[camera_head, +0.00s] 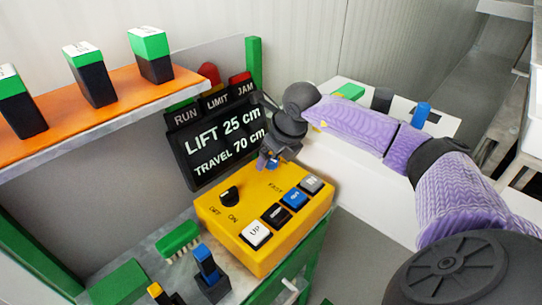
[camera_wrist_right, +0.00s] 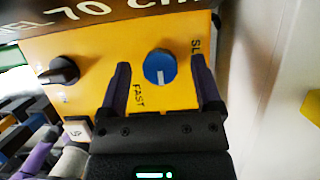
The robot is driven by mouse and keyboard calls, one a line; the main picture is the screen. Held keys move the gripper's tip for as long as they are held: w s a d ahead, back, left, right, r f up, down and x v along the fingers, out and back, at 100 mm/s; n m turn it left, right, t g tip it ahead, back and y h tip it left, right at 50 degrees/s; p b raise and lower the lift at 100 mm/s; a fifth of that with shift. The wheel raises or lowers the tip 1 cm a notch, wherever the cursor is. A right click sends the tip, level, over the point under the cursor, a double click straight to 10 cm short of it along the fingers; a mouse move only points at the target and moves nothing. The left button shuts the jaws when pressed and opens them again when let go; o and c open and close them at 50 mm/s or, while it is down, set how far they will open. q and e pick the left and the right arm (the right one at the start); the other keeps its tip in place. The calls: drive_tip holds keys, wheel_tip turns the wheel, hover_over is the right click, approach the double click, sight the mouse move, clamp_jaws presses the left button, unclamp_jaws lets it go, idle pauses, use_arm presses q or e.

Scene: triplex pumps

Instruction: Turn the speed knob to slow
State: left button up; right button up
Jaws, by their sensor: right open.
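The speed knob is a round blue knob (camera_wrist_right: 160,66) with a white pointer line, on the yellow control box (camera_head: 275,229). In the right wrist view its line points down the picture, between FAST at lower left and a partly hidden label starting SL at upper right. My right gripper (camera_head: 270,161) is at the box's far edge and hides most of the knob in the head view. In the wrist view its two fingers (camera_wrist_right: 160,68) are open, one on each side of the knob, with gaps showing.
The box also bears a black OFF/ON knob (camera_head: 230,195) and a row of push buttons including a white UP button (camera_head: 256,234). A black display (camera_head: 222,137) reading LIFT 25 cm, TRAVEL 70 cm stands behind. A green brush (camera_head: 178,239) lies left of the box.

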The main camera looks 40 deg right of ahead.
use_arm(q)
drive_tip(key=shift+w, duration=0.1)
use_arm(e)
drive_tip(key=shift+f, duration=0.1)
drive_tip(key=shift+w, duration=0.1)
clamp_jaws()
use_arm(q)
drive_tip(key=shift+w, duration=0.15)
